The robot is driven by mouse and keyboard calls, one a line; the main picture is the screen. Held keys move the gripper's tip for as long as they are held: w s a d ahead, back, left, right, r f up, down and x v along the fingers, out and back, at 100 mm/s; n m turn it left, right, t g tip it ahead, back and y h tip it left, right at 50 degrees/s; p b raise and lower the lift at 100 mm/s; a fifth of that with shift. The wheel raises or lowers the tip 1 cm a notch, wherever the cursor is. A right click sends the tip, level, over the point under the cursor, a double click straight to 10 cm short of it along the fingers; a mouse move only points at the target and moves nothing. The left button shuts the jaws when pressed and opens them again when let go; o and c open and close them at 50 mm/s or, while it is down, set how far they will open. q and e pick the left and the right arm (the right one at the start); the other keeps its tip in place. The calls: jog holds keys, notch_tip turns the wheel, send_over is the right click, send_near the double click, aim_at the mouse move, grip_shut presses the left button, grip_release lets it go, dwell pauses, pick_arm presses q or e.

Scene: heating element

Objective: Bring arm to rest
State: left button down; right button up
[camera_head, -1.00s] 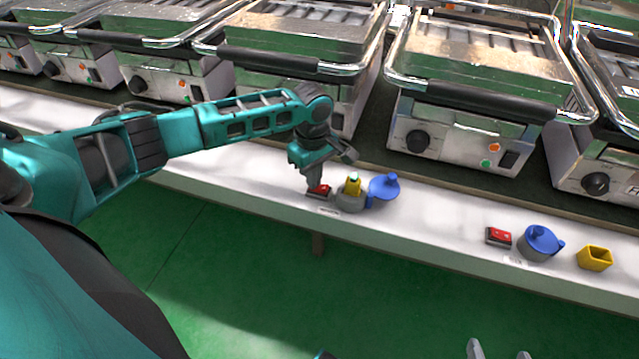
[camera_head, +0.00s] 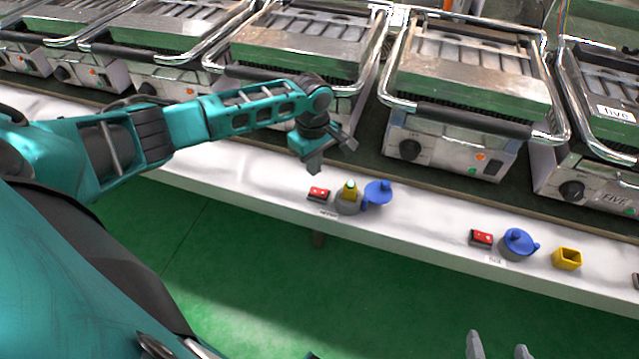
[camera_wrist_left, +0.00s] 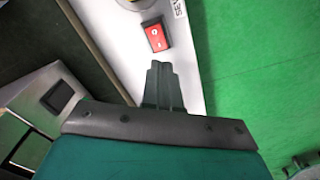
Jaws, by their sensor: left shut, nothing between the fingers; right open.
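My left arm (camera_head: 240,115) reaches in from the left over the white shelf. My left gripper (camera_head: 314,168) is shut and empty, pointing down above the shelf, a little above and behind a red switch (camera_head: 318,194). In the left wrist view its closed fingers (camera_wrist_left: 163,88) are apart from the red switch (camera_wrist_left: 156,36). My right gripper (camera_head: 498,346) shows only as two grey fingertips at the bottom edge, spread apart with nothing between them, over the green floor.
Several contact grills (camera_head: 460,110) line the back.

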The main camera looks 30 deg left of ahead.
jog(key=shift+s+f, duration=0.1)
jog(key=shift+f, duration=0.2)
jog(key=shift+r, duration=0.1)
pick_arm(q)
jog(key=shift+s+d+f, duration=0.1)
jog(key=shift+d+f, duration=0.1)
jog(key=shift+d, duration=0.05)
jog(key=s+d+f+m+t+h+p, duration=0.1)
jog(key=s+d+f+m+t+h, duration=0.15)
jog(key=s+d+m, duration=0.4)
jog(key=s+d+f+m+t+h+p, duration=0.1)
jog(key=s+d+f+m+t+h, duration=0.2)
jog(key=d, duration=0.7)
jog(key=s+a+r+m+t+y+p, duration=0.2)
jog(key=s+a+r+m+t+y, duration=0.1)
jog(key=s+r+m, duration=0.4)
jog(key=shift+s+a+m+t, duration=0.4)
jog(key=shift+a+t, duration=0.45)
jog(key=shift+t, duration=0.3)
pick_arm(e)
jog(key=r, duration=0.1)
jog(key=d+r, duration=0.1)
jog(key=r, duration=0.1)
jog(key=shift+s+d+h, duration=0.1)
jog(key=shift+s+h, duration=0.1)
jog(key=shift+h, duration=0.1)
